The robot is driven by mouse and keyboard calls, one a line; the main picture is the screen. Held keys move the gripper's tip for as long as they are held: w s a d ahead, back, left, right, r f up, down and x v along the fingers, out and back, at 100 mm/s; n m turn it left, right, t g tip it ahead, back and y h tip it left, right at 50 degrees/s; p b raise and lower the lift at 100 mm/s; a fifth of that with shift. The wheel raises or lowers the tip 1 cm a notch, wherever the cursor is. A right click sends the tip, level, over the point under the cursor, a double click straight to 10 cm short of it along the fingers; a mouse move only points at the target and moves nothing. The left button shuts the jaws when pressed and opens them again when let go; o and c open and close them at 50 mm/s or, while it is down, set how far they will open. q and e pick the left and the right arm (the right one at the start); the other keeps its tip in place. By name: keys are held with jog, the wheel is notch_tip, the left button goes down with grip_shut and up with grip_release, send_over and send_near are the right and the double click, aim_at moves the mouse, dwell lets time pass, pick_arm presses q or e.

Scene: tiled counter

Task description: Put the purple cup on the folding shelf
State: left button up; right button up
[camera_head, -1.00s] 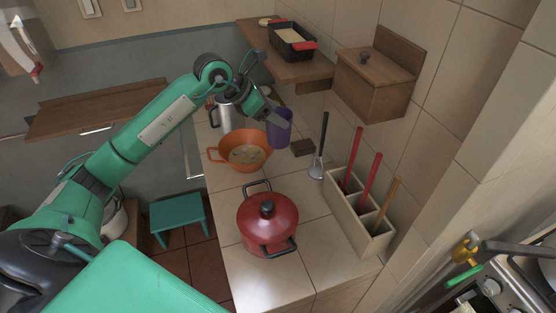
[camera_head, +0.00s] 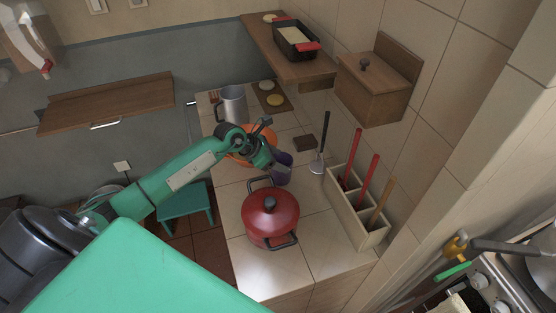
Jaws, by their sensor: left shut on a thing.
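The purple cup (camera_head: 284,159) is over the counter, just behind the red pot, and is partly hidden by my gripper. My left gripper (camera_head: 278,168) is shut on the purple cup. I cannot tell whether the cup touches the counter. A bare brown wooden shelf (camera_head: 105,103) with a metal handle below it is on the grey wall at the left; it looks like the folding shelf. My right gripper is not in view.
The red lidded pot (camera_head: 268,215) stands close in front of the cup. An orange colander (camera_head: 238,150) is partly behind my arm. A metal jug (camera_head: 232,104) stands farther back. A utensil box (camera_head: 355,205) is at the right. A wall shelf (camera_head: 300,72) holds a loaf pan (camera_head: 296,40).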

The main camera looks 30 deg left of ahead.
pick_arm(q)
jog(key=shift+f, duration=1)
jog(key=o, duration=1.3)
jog(key=shift+r, duration=0.1)
